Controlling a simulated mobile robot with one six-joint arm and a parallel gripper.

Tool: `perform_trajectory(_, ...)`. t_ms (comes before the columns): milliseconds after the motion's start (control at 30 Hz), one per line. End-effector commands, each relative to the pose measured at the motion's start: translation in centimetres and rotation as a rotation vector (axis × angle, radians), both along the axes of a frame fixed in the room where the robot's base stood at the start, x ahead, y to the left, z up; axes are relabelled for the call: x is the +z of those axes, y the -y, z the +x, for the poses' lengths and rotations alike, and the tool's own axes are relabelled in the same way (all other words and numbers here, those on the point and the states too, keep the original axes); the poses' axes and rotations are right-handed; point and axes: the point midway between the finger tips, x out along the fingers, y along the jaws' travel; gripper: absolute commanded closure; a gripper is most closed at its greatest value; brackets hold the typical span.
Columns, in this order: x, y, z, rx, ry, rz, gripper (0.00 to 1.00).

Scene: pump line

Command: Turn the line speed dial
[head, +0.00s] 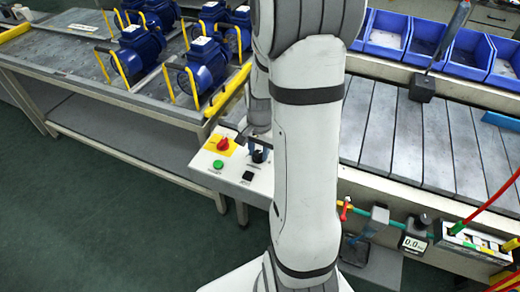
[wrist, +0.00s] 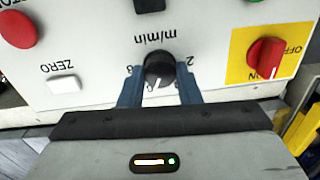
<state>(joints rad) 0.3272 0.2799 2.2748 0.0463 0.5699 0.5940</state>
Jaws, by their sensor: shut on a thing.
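The line speed dial (wrist: 160,68) is a round black knob with a white pointer line, on a pale control panel (wrist: 100,50) marked "m/min". In the wrist view my gripper (wrist: 160,80) has its two blue fingers on either side of the dial, shut on it. The fingertips cover part of the printed scale, so the exact setting cannot be read. In the head view the dial (head: 260,156) sits on the panel's upper right, with my gripper (head: 258,146) at it, partly hidden by my arm.
A red switch (wrist: 266,58) on a yellow plate, marked OFF and ON, is close beside the dial. A white ZERO button (wrist: 64,84) and a red button (wrist: 16,29) are on the other side. Blue pumps (head: 205,65) stand on the table behind.

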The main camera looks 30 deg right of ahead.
Motion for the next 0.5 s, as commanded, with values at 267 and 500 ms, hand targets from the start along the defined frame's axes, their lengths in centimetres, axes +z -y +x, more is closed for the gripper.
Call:
perform_trajectory(267,0.18,0.06,0.28,0.001,0.009,-0.002,0.61)
perform_trajectory(500,0.07,0.04,0.12,0.001,0.003,-0.001,0.48)
